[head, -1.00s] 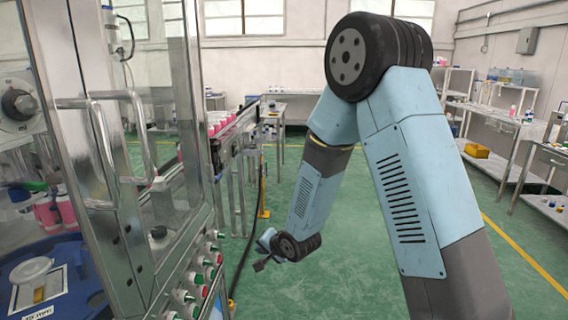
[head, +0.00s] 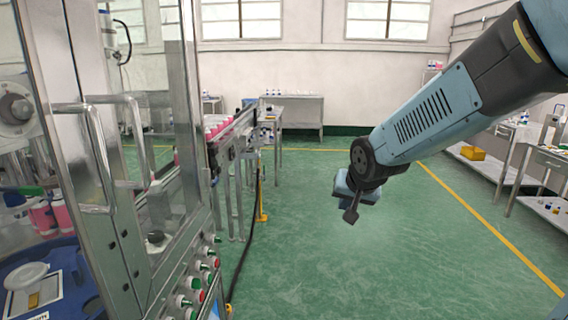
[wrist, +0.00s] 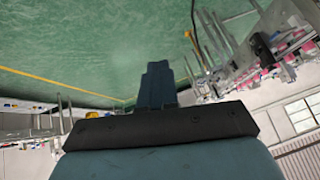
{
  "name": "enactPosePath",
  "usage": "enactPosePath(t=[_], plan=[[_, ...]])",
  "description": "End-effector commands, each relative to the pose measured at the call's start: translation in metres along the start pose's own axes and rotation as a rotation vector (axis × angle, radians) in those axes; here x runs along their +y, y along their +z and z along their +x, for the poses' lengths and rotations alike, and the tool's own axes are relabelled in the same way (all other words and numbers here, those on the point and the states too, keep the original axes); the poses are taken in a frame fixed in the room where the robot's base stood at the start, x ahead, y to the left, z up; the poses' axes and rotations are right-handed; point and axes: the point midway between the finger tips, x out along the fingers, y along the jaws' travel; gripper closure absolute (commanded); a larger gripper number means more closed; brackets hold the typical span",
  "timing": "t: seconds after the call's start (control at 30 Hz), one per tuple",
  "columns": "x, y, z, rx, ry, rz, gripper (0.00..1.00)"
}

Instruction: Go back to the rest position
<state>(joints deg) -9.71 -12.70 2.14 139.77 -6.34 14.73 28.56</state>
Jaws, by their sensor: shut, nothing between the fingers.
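My gripper (head: 351,215) hangs at the end of my arm, over open green floor right of the machine in the head view. Its fingers are together, pointing down, with nothing held. In the wrist view my gripper (wrist: 157,68) shows as a dark narrow shape with closed fingers. It touches nothing. My arm comes in from the upper right of the head view.
A glass-walled machine (head: 135,190) with metal handles and a button panel (head: 195,290) stands at the left. A conveyor (head: 232,130) with pink containers runs behind it. Benches (head: 540,155) line the right. The green floor (head: 330,270) between is clear.

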Motion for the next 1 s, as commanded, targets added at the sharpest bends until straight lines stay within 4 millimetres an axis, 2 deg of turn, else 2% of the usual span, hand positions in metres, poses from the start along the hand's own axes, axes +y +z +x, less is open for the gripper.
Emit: enactPosePath(t=[0.03, 0.27, 0.6, 0.8, 1.0], plan=[[0.008, 0.000, -0.016, 0.001, 0.013, -0.010, 1.00], [0.043, 0.019, -0.079, -0.042, 0.072, -0.077, 1.00], [0.080, 0.067, -0.160, -0.120, 0.111, -0.171, 1.00], [0.089, 0.088, -0.184, -0.152, 0.112, -0.208, 1.00], [0.091, 0.093, -0.188, -0.162, 0.112, -0.217, 1.00]])
